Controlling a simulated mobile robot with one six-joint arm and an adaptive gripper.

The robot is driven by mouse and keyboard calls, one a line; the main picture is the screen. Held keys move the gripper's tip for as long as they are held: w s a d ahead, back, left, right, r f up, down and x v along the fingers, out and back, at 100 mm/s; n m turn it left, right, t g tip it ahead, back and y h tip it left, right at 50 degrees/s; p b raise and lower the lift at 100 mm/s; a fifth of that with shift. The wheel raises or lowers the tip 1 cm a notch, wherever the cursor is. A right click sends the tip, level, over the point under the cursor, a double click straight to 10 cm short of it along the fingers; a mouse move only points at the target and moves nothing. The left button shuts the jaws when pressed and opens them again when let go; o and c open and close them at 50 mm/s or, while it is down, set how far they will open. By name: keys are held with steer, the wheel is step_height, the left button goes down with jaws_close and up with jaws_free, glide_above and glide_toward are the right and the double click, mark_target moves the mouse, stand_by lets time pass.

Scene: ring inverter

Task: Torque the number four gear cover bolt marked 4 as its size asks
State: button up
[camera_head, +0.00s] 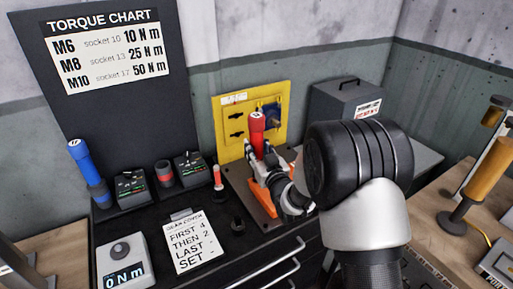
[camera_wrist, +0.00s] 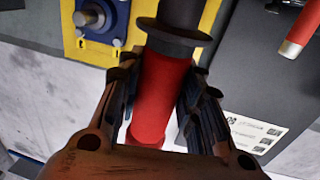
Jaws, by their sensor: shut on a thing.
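My gripper (camera_head: 262,158) is shut on a red-handled tool (camera_head: 257,124), held upright in front of the yellow panel (camera_head: 226,140). In the wrist view the red handle (camera_wrist: 162,90) lies between both fingers of my gripper (camera_wrist: 165,95), with a black collar beyond. The panel (camera_wrist: 72,42) there carries a blue part (camera_wrist: 118,15). I cannot make out the bolt marked 4. The torque chart (camera_head: 105,55) reads M6 socket 10, 10 N m; M8 socket 13, 25 N m; M10 socket 17, 50 N m. A gear cover note (camera_head: 190,243) reads first 4, then 2; its end is unclear.
A blue-handled tool (camera_head: 84,165) stands at left. A grey device (camera_head: 124,262) shows 0 N m. Dark blocks (camera_head: 131,188) and a small red-handled tool (camera_head: 217,178) stand along the bench. A grey box (camera_head: 345,103) is behind my arm. An orange lamp-like post (camera_head: 480,185) stands right.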

mark_target(259, 140)
steer(key=shift+s+f, duration=0.1)
steer(key=shift+f, duration=0.6)
stand_by(1.6)
steer(key=shift+r, duration=0.1)
steer(key=shift+r+p, duration=1.05)
steer(key=shift+r, duration=1.65)
